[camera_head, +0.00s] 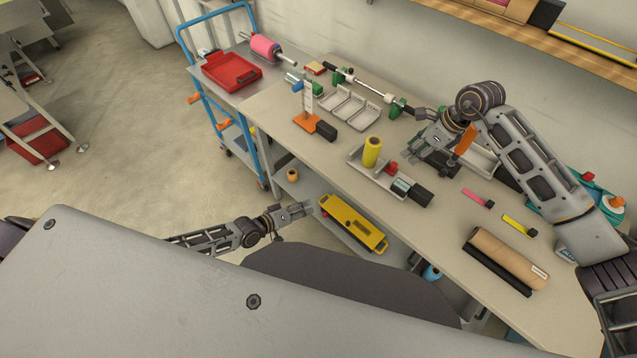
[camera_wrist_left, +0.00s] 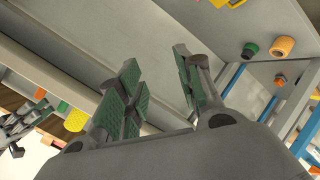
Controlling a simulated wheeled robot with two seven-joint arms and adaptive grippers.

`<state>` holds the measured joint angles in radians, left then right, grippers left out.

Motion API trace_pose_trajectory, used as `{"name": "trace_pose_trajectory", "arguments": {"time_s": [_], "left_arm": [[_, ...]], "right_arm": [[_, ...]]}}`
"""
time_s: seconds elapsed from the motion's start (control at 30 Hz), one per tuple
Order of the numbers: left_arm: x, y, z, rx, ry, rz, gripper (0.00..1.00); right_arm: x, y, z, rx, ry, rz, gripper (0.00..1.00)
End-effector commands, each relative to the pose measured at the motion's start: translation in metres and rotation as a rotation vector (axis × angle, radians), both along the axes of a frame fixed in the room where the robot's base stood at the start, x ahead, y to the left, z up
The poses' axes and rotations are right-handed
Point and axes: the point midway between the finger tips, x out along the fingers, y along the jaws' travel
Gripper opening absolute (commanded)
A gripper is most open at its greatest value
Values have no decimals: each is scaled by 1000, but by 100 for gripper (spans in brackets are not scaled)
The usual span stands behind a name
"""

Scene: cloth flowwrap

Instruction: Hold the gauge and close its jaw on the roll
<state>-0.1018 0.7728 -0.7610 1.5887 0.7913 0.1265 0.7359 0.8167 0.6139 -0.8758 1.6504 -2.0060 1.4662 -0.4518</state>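A yellow roll (camera_head: 372,152) stands upright at the left end of a long grey gauge-like device (camera_head: 379,181) on the bench. A red block (camera_head: 391,168) sits beside the roll, and a black block (camera_head: 420,194) is at the device's right end. My left gripper (camera_head: 308,211) is low in front of the bench, apart from the device. In the left wrist view its fingers (camera_wrist_left: 162,88) are spread and empty. My right gripper (camera_head: 425,140) is over the back of the bench, behind the device. Its fingertips are too small to read.
A yellow case (camera_head: 352,222) lies on the lower shelf near my left gripper. An orange upright piece (camera_head: 465,139) is beside my right gripper. Grey trays (camera_head: 350,110), a brown roll (camera_head: 507,257) and pink and yellow tags lie on the bench. A blue cart (camera_head: 219,118) adjoins the left end.

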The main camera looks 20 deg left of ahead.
Motion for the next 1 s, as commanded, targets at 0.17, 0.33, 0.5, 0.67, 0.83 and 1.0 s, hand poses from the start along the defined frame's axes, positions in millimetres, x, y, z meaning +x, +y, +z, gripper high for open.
{"name": "trace_pose_trajectory", "arguments": {"time_s": [0.17,0.33,0.5,0.67,0.83,1.0], "left_arm": [[-1,-27,28,-211,57,64,36],[-2,-47,54,-409,120,124,36],[-1,-62,77,-598,189,182,36],[1,-71,97,-770,255,235,36],[4,-76,116,-945,324,288,36],[8,-77,131,-1111,395,340,36]], "right_arm": [[0,0,0,0,0,0,36],[0,0,0,0,0,0,36],[0,0,0,0,0,0,36],[0,0,0,0,0,0,36],[0,0,0,0,0,0,36],[0,0,0,0,0,0,36]]}}
